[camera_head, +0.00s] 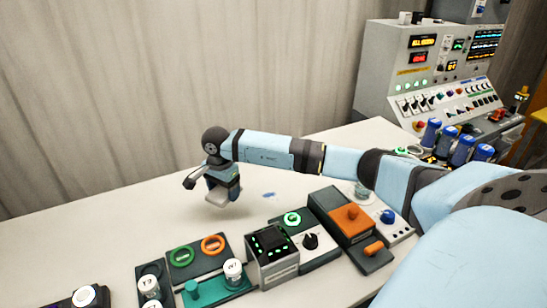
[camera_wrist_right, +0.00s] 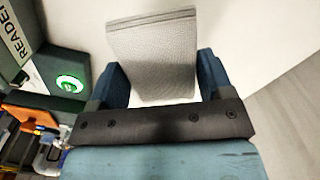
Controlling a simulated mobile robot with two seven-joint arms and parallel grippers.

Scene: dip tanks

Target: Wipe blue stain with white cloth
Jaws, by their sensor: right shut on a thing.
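My right gripper (camera_head: 222,190) is above the white table, toward its back edge, pointing down. It is shut on the white cloth (camera_head: 217,196), which hangs below it close to the tabletop; I cannot tell whether it touches. In the right wrist view the cloth (camera_wrist_right: 152,50) is a pale grey-white textured sheet between the two blue fingers (camera_wrist_right: 160,85). The blue stain (camera_head: 268,195) is a small smear on the table, a little to the right of the gripper and apart from the cloth. The stain does not show in the wrist view. My left gripper is out of view.
Control boxes stand along the table front: a black box with green lights (camera_head: 272,255), an orange-topped unit (camera_head: 351,218), and a teal tray (camera_head: 215,290) with white-capped jars. A large console (camera_head: 440,75) stands at back right. The table (camera_head: 110,225) is bare at left and around the stain.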

